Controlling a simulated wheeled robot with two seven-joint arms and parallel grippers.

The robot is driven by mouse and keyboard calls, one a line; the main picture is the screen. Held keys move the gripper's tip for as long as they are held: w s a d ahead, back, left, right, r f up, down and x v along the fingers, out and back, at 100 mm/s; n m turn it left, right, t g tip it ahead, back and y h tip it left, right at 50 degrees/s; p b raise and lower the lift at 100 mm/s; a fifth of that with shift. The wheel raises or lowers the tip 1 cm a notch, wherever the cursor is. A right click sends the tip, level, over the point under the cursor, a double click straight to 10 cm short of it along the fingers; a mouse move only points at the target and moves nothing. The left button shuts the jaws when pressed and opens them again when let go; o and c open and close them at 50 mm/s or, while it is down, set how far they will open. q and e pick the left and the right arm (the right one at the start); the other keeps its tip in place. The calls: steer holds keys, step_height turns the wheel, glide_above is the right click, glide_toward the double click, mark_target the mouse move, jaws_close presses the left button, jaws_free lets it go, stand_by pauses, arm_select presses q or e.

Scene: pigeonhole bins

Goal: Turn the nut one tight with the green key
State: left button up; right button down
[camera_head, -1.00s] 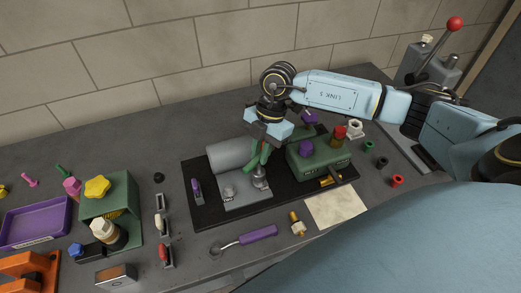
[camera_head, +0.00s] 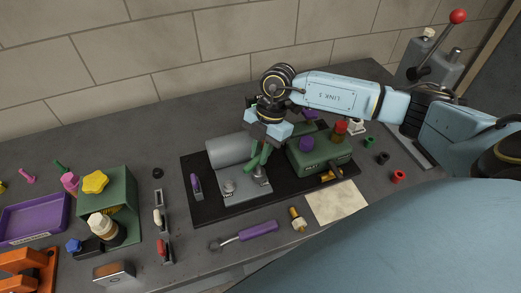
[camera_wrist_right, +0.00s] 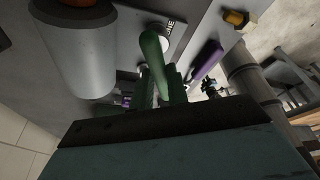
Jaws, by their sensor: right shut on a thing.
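My right gripper (camera_head: 266,146) is shut on the green key (camera_head: 257,160), above the grey plate (camera_head: 243,194) of the black fixture board. In the right wrist view the green key (camera_wrist_right: 154,62) runs from the jaws toward a plate with a label (camera_wrist_right: 170,31) that seems to read ONE. The key's lower end is at the right-hand nut (camera_head: 261,175), which is partly hidden; I cannot tell how fully it is seated. A second nut (camera_head: 229,186) stands to its left, clear of the gripper. My left gripper is not in view.
A grey cylinder (camera_head: 231,151) lies close behind the plate. A green block (camera_head: 318,160) with knobs stands to the right. A purple-handled tool (camera_head: 257,231) lies in front. A purple tray (camera_head: 34,216) and a green box (camera_head: 123,192) are at the left.

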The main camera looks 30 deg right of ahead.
steer(key=shift+f, duration=0.15)
steer(key=c, duration=1.3)
jaws_free()
steer(key=p+v, duration=0.4)
steer(key=v, duration=0.1)
steer(key=shift+w+d+r, duration=0.15)
steer(key=shift+d+r, duration=0.05)
steer(key=shift+r, duration=0.2)
steer(key=s+b+v, duration=0.1)
steer(key=b+v, duration=0.1)
steer(key=v, duration=1)
steer(key=shift+w+r, duration=0.25)
steer(key=shift+w, duration=0.15)
